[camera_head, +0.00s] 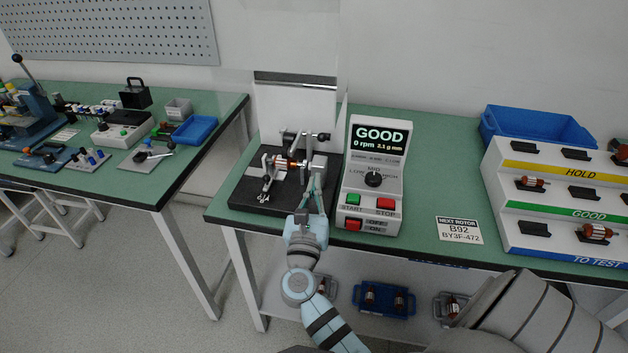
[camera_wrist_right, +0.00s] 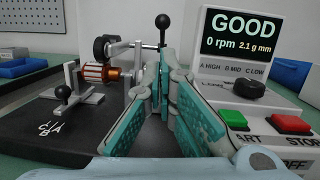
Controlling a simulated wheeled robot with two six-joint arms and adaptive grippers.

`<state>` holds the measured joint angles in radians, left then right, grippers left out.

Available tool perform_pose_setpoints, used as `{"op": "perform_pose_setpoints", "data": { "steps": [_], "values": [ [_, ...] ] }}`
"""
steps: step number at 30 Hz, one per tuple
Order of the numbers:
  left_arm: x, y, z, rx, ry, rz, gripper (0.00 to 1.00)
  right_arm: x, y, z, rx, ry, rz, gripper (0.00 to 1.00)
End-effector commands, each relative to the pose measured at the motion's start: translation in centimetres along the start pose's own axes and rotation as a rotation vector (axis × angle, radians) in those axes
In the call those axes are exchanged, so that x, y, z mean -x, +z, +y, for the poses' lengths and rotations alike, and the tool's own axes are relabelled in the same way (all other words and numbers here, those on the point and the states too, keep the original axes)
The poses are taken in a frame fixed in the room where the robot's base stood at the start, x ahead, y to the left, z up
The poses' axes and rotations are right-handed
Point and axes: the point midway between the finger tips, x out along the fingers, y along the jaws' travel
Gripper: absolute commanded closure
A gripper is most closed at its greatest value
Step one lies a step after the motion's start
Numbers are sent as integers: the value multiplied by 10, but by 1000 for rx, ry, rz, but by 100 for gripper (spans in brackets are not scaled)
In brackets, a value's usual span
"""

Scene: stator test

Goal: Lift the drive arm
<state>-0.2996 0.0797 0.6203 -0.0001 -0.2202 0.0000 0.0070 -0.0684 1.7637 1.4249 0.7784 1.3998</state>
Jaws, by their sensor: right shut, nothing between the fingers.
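The balancing stand has a black base (camera_head: 240,192) with a rotor (camera_wrist_right: 97,72) lying across its supports; the rotor has a red and white body and a copper winding. The drive arm (camera_wrist_right: 118,48) has a black wheel at its left end, just above or behind the rotor in the wrist view; I cannot tell whether they touch. A black ball knob (camera_wrist_right: 162,21) stands on a stem at its right. My right gripper (camera_head: 319,180) is shut and empty, in front of the drive arm; its fingers (camera_wrist_right: 160,72) hide part of the stand. My left gripper is not in view.
The tester console (camera_head: 374,190) stands close on the right, showing GOOD and 0 rpm. A label card (camera_head: 460,231) and a rotor rack (camera_head: 560,215) lie further right, with a blue bin (camera_head: 538,127) behind. A second table (camera_head: 90,180) stands left across a gap.

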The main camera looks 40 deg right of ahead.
Motion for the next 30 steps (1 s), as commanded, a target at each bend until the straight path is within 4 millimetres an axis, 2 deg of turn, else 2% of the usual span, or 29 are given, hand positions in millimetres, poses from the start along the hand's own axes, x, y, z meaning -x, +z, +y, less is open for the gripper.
{"op": "perform_pose_setpoints", "data": {
  "steps": [6,12,17,30],
  "values": [
    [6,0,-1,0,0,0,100,-43,3,0,7,0,-4,100],
    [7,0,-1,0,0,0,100,-74,1,0,8,2,-2,100],
    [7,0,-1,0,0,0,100,-84,1,0,9,2,-2,100],
    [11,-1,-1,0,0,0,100,-88,2,-1,10,-2,9,100]
  ]
}}
